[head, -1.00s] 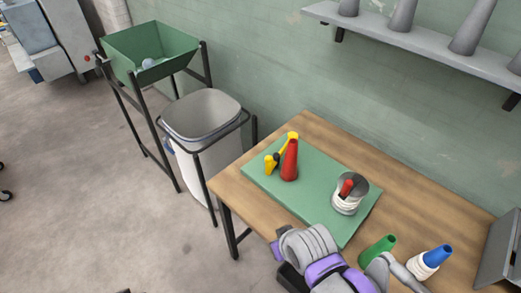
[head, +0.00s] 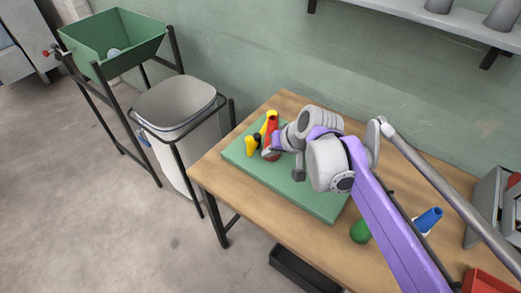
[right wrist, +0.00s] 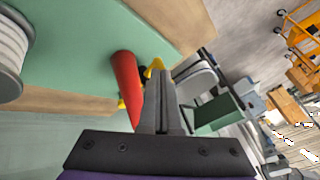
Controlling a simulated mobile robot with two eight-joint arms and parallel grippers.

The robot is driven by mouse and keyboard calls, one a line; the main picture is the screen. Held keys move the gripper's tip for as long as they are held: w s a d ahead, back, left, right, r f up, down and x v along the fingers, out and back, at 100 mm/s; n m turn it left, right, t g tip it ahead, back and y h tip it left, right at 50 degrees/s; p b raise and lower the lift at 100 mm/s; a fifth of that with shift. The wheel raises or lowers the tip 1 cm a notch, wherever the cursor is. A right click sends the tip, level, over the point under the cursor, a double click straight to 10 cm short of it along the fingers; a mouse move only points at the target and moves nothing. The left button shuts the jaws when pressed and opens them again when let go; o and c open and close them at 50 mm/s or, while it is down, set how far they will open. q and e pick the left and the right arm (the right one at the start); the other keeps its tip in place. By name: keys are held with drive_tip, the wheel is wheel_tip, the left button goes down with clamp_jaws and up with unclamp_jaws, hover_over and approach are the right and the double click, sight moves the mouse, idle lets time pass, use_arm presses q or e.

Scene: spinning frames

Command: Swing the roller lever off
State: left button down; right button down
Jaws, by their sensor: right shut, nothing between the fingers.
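A red cone (head: 271,132) stands on the green mat (head: 316,205), with a yellow part (head: 251,146) beside it. A dark piece (head: 258,137) sits between them; I cannot tell clearly which part is the roller lever. In the right wrist view the red cone (right wrist: 126,82) is just left of the fingers, and the yellow part (right wrist: 154,68) shows past their tips. My right gripper (head: 270,153) is shut and empty, close beside the cone; contact cannot be told. A white-wound spool (right wrist: 10,50) shows at the left edge of the wrist view. My left gripper is out of view.
A green cone (head: 360,232) and a blue-tipped cone (head: 428,220) are on the wooden table (head: 215,172) at right. A red box (head: 484,281) is in the lower right corner. A grey bin (head: 176,108) and green hopper (head: 110,40) stand left.

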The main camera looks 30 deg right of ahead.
drive_tip(key=shift+m+t, duration=0.3)
drive_tip(key=shift+m, duration=0.2)
drive_tip(key=w+d, duration=0.1)
drive_tip(key=w+d+r, duration=0.1)
drive_tip(key=d, duration=0.1)
drive_tip(key=shift+w+d+r, duration=0.2)
drive_tip(key=shift+d, duration=0.05)
drive_tip(key=b+x, duration=0.1)
drive_tip(key=x, duration=0.9)
drive_tip(key=shift+a, duration=0.1)
